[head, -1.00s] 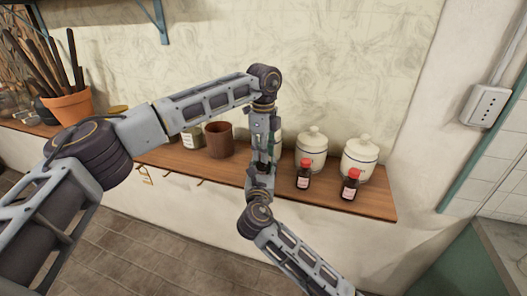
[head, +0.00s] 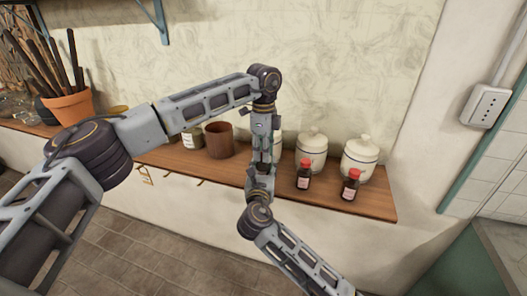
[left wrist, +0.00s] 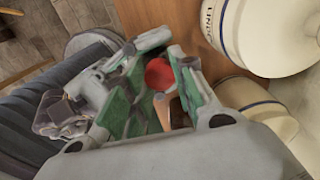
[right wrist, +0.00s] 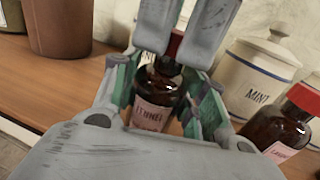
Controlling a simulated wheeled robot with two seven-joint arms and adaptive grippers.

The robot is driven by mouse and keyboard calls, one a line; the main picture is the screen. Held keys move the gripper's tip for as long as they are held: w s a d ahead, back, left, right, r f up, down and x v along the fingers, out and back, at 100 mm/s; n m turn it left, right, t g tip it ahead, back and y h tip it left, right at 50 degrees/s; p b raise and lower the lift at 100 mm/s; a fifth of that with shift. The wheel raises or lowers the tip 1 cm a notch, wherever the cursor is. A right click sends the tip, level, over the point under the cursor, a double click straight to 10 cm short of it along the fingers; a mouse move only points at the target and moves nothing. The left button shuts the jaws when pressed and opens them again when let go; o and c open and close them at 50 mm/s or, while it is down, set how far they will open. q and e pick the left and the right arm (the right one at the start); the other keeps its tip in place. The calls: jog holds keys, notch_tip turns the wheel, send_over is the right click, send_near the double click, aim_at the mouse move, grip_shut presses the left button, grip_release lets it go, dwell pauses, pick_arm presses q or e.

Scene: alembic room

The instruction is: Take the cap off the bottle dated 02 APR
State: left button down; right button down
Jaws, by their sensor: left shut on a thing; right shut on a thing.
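A small brown bottle with a pale label (right wrist: 150,114) is between the fingers of my right gripper (right wrist: 158,95), which is shut on its body. No date on the label is readable. Its red cap (left wrist: 158,73) shows in the left wrist view, between the green-padded fingers of my left gripper (left wrist: 165,85), which is shut on it from above. In the head view the two grippers meet at the shelf, left (head: 262,150) over right (head: 261,172), and largely hide this bottle. I cannot tell whether the cap is loose.
Two more red-capped brown bottles, one nearer (head: 303,175) and one at right (head: 350,186), stand on the wooden shelf (head: 375,208). White lidded jars (head: 312,152) are behind them. A brown pot (head: 219,141) stands left, close to my left arm.

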pick_arm(q)
jog(key=shift+r, duration=1.25)
dwell(0.4)
jog(key=shift+r, duration=1.85)
pick_arm(e)
jog(key=c, duration=0.7)
grip_release()
jog(key=shift+s, duration=0.15)
jog(key=shift+s+a, duration=0.2)
jog(key=shift+s, duration=1.75)
jog(key=shift+s+a, duration=0.15)
jog(key=shift+s, duration=1.8)
jog(key=shift+s+a, duration=0.2)
jog(key=shift+s, duration=1.75)
